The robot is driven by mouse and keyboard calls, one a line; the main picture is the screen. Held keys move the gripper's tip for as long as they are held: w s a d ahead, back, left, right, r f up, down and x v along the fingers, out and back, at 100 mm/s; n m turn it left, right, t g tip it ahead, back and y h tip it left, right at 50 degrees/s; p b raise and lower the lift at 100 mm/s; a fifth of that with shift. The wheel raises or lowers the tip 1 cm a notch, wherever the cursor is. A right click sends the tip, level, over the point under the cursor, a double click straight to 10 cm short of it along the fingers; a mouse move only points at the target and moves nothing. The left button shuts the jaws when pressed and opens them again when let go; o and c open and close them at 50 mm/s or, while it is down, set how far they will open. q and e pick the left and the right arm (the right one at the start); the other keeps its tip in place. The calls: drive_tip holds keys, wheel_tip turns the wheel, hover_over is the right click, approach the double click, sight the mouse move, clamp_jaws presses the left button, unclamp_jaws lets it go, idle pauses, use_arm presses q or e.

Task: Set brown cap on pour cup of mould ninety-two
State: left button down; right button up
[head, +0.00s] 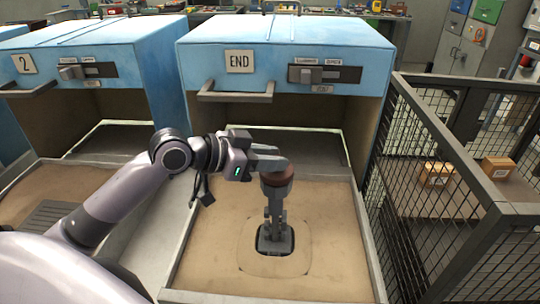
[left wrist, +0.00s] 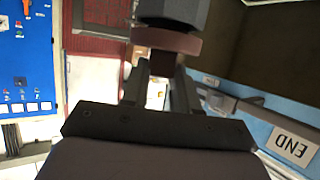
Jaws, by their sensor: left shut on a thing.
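My left gripper (head: 278,162) reaches in from the left and is shut on the brown cap (head: 277,179). The left wrist view, which is upside down, shows the fingers (left wrist: 162,80) around the cap's narrow brown stem, with its wider disc (left wrist: 166,40) beyond. A dark grey faceted pour cup (left wrist: 172,12) lies right against or very close to the disc; I cannot tell if they touch. The grey mould (head: 275,240) stands upright below the cap in the sand bed. No number on it is readable. My right gripper is not in view.
The mould's sand tray (head: 205,255) lies before a blue furnace marked END (head: 240,62), whose front is open.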

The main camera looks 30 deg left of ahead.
use_arm(q)
drive_tip(key=c, duration=0.8)
unclamp_jaws()
drive_tip(key=shift+b+v, duration=0.65)
drive_tip(key=shift+v, duration=2.95)
